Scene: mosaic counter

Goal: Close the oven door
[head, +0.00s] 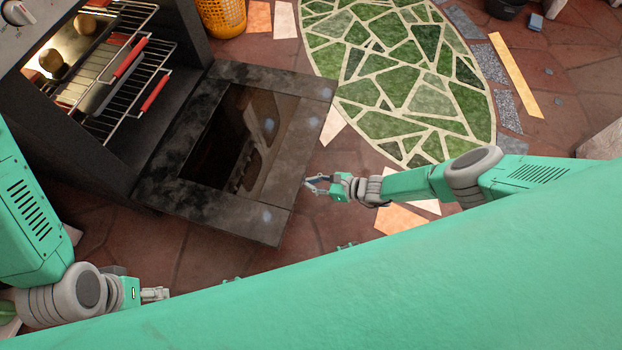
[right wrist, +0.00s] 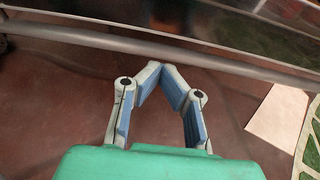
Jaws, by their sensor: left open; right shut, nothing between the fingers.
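The oven (head: 110,170) stands at the upper left in the head view. Its dark door (head: 165,200) is swung down open, lying about level, with a glass window in its middle. My right gripper (head: 308,184) is beside the door's outer edge, shut and empty. In the right wrist view its fingertips (right wrist: 160,68) meet just short of a grey bar (right wrist: 200,50) along the door's edge; whether they touch it I cannot tell. My left gripper (head: 165,294) is at the lower left, open, below the door's near side and apart from it.
Inside the oven are wire racks (head: 150,60) with red grips and round items (head: 52,60). An orange basket (head: 222,15) stands behind the door. A green mosaic oval (head: 400,70) lies in the floor at the right. Brown floor around the door is mostly clear.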

